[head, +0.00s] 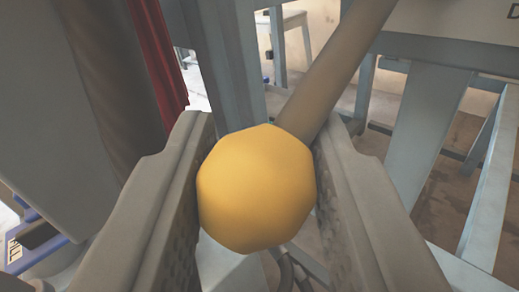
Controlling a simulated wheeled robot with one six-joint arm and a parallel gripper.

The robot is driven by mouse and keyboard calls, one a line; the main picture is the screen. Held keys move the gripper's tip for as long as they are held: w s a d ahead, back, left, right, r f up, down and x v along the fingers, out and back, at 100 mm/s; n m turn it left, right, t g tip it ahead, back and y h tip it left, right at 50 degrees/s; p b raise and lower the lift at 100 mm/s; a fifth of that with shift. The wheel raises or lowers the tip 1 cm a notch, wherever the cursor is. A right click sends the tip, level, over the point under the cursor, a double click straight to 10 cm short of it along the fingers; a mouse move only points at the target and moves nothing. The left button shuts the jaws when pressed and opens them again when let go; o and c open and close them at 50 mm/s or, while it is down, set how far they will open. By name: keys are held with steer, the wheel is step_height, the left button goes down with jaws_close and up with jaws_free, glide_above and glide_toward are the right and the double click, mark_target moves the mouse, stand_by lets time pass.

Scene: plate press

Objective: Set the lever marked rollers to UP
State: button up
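A lever with a yellow ball knob (256,188) and a grey-brown shaft (335,70) is in the middle of the head view. The shaft slants from the knob up to the right and leaves the top edge. My gripper (262,128) has one grey finger on each side of the knob. Both textured pads appear to touch it, so the gripper looks shut on the knob. The lever's pivot is out of view, and no rollers or UP marking can be read.
A large grey body (80,110) and a dark red strip (158,50) stand close on the left. A blue part (40,250) with partly cut-off lettering is at lower left. Grey-blue frame bars (425,130) stand at right. A pale panel (450,18) shows a letter D.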

jaws_close()
steer(key=shift+a+r, duration=0.1)
steer(key=shift+r, duration=0.1)
steer(key=shift+s+a+r+m+g, duration=0.1)
steer(key=shift+a+r+m+g, duration=0.05)
steer(key=shift+r+m+g, duration=0.2)
steer(key=shift+s+a+r+m+g, duration=0.15)
steer(key=shift+r+g, duration=0.1)
steer(key=shift+r, duration=0.2)
steer(key=r+m+g, duration=0.1)
steer(key=r, duration=0.1)
steer(key=r+m+g+y, duration=0.1)
steer(key=r, duration=0.1)
steer(key=r+m+g+y, duration=0.1)
steer(key=r, duration=0.2)
steer(key=shift+s+a+g, duration=0.2)
steer(key=shift+a+g, duration=0.1)
steer(key=shift+w+d+r, duration=0.15)
steer(key=shift+d+r, duration=0.05)
steer(key=shift+r, duration=0.5)
steer(key=shift+w+d+r, duration=0.15)
steer(key=shift+r, duration=0.5)
